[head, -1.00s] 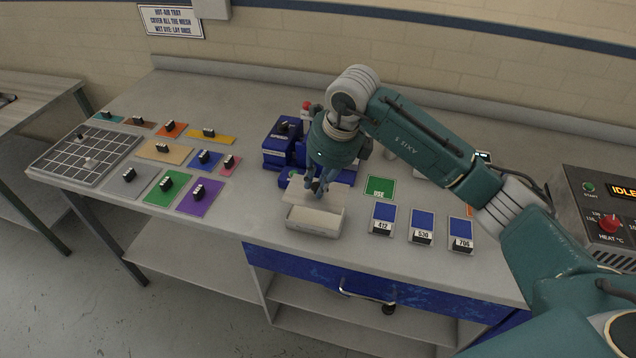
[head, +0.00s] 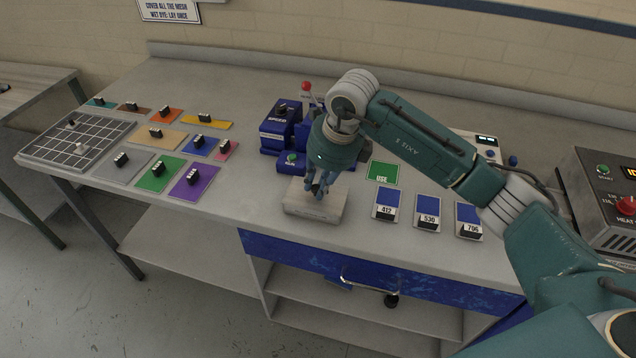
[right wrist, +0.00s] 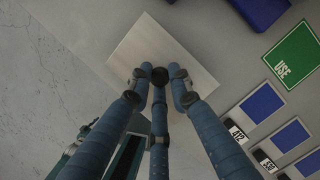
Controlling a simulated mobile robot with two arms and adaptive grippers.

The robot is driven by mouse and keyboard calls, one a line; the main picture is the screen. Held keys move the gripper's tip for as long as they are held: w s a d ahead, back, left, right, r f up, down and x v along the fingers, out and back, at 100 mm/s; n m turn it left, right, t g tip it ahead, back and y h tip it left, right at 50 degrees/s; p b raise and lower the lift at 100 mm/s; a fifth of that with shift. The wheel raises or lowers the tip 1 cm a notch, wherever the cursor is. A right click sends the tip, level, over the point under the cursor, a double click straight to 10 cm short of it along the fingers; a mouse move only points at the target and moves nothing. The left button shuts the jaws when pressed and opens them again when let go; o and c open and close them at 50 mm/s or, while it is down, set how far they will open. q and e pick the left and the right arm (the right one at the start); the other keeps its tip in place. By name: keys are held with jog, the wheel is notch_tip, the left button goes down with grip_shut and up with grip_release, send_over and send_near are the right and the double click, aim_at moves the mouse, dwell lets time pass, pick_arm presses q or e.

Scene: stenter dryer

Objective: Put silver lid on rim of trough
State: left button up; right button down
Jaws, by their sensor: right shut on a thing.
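The silver lid (head: 335,205) is a flat pale plate that lies over the top of the small trough (head: 312,216), hiding its inside. Only the trough's front wall shows below it. Whether the lid rests fully on the rim or sits slightly above cannot be told. My right gripper (head: 318,192) points down at the middle of the lid and is shut on its dark knob. In the right wrist view the fingers (right wrist: 160,82) close around the knob and the lid (right wrist: 150,45) appears as a pale rectangle. My left gripper is not in view.
Blue machine blocks (head: 282,122) stand just behind the trough. A green USE card (head: 382,171) and several blue numbered cards (head: 428,210) lie to its right. Coloured swatches (head: 160,173) and a mesh tray (head: 75,138) are at left. The bench's front edge is close.

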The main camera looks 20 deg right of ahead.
jog(key=c, duration=1.5)
grip_release()
jog(key=shift+r, duration=0.15)
